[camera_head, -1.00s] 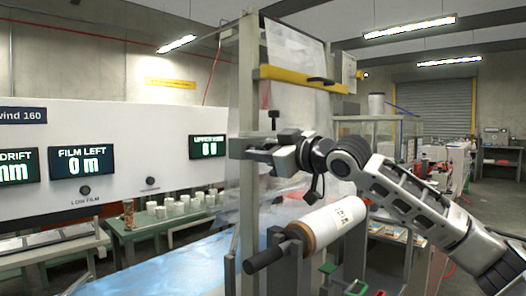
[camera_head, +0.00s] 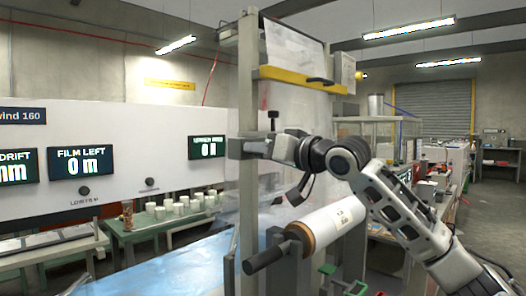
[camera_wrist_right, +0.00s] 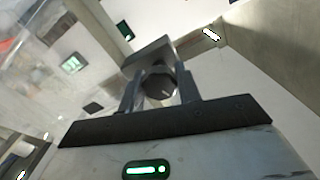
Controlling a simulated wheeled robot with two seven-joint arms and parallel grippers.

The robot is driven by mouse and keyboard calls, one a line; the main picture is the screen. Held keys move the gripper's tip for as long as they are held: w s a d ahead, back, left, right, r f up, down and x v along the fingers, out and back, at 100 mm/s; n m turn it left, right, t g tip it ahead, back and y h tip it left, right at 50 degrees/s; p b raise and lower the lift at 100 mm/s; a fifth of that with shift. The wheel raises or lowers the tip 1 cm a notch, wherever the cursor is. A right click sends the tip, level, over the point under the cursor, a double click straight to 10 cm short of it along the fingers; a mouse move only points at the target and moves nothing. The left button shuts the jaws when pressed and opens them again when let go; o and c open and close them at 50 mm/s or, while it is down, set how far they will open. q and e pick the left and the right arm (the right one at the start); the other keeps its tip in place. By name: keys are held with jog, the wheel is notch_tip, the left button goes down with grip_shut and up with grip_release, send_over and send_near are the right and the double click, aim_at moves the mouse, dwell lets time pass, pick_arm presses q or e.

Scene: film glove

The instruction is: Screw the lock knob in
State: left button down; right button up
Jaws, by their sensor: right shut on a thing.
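The lock knob (camera_wrist_right: 160,82) is a dark round knob with a pale index mark, seen in the right wrist view at the face of a grey block (camera_wrist_right: 150,53). My right gripper (camera_wrist_right: 160,90) has one finger on each side of it and is shut on it. In the head view my right gripper (camera_head: 272,149) reaches in from the right to the grey clamp (camera_head: 243,147) on the upright post. There the knob is hidden by the gripper. A separate black T-shaped handle (camera_head: 273,118) stands upright on the clamp. My left gripper is not in view.
A white film roll (camera_head: 330,226) with a black handle (camera_head: 265,258) sits below my right arm. A yellow bar (camera_head: 300,77) crosses the frame above. A green table (camera_head: 140,238) with several white cylinders stands left behind. Clear film hangs beside the post.

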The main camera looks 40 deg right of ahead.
jog(key=m, duration=0.3)
jog(key=shift+m, duration=0.8)
jog(key=o, duration=0.8)
jog(key=shift+o, duration=0.8)
